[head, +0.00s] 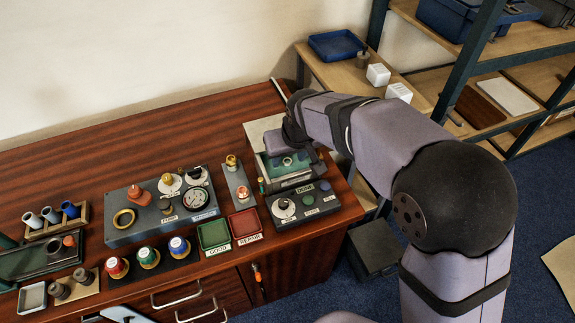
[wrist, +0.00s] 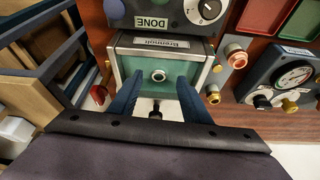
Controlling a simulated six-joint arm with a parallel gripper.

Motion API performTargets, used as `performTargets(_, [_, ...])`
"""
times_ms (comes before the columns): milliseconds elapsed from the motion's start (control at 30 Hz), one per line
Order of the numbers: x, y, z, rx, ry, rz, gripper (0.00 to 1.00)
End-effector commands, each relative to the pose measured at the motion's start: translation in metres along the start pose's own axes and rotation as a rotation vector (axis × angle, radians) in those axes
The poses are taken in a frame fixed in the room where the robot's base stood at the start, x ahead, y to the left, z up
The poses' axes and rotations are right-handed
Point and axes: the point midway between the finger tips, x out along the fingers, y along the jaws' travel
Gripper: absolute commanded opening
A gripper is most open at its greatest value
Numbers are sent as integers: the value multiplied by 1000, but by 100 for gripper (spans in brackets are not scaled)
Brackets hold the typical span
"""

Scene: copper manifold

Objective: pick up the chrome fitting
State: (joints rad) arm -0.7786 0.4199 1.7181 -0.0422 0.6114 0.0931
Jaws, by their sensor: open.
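A small round chrome fitting (wrist: 158,75) with a dark centre sits on the green floor of a shallow grey box (wrist: 120,50). It also shows as a small ring in the head view (head: 287,161). My gripper (wrist: 160,82) is open, its two blue fingers reaching over the box on either side of the fitting. No contact with the fitting is visible, and I cannot tell how high the fingertips are above it. In the head view, my wrist stands over the box and the fingers are hard to make out.
A grey DONE panel (head: 302,203) with a knob and buttons stands against the box's near side. A narrow plate with upright fittings (head: 238,187) and the gauge panel (head: 160,207) are to the left. Green (head: 213,234) and red (head: 245,223) trays lie in front. Shelving (head: 478,55) stands right.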

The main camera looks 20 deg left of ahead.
Motion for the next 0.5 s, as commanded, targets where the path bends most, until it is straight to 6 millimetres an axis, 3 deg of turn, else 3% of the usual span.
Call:
performTargets(300, [39,2,1,0,-3,1,43])
performTargets(500, [48,2,1,0,-1,1,43])
